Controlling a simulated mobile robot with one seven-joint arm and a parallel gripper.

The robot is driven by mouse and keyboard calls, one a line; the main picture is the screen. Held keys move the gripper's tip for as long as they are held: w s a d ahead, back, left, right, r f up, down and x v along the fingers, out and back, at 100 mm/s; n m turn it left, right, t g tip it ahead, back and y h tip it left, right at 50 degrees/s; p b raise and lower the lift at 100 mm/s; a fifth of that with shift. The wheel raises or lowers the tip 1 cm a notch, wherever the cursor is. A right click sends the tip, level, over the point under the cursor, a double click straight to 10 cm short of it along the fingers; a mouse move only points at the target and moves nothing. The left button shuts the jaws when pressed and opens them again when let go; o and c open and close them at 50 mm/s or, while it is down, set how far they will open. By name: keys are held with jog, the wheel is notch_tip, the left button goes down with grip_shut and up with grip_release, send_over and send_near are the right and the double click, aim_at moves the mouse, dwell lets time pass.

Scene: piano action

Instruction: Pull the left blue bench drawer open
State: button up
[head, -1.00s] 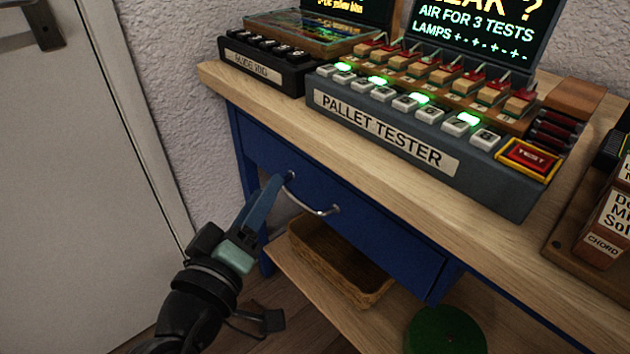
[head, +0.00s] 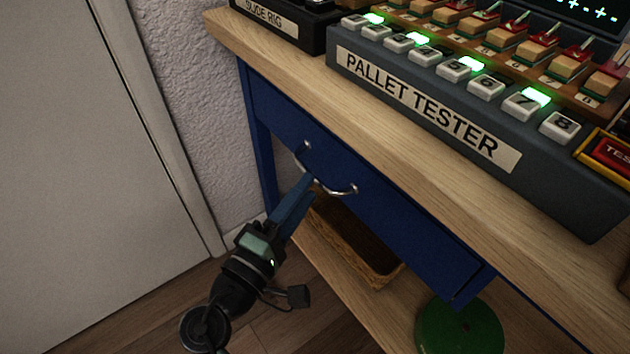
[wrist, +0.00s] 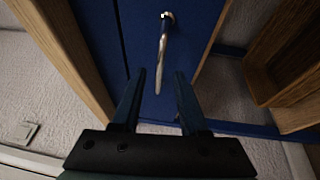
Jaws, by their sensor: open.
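The blue drawer (head: 400,220) is set under the wooden bench top, its front level with the frame. Its curved metal handle (head: 345,191) runs across the left part of the front. My gripper (head: 308,183) is at the handle in the head view, its fingers hiding part of the bar. In the wrist view the blue drawer front (wrist: 185,60) lies ahead, and the handle (wrist: 163,50) points down toward the gap between my open fingertips (wrist: 160,78). The handle's near end lies about level with the tips; I cannot tell whether they touch it.
A woven basket (head: 350,240) and a green round object (head: 460,328) are on the lower shelf (head: 420,305). The pallet tester (head: 490,140) stands on the bench top (head: 330,95). A white door (head: 80,170) and wall are at left. Open floor lies in front.

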jog(key=shift+b+x, duration=0.3)
jog(key=shift+x, duration=1.7)
grip_shut()
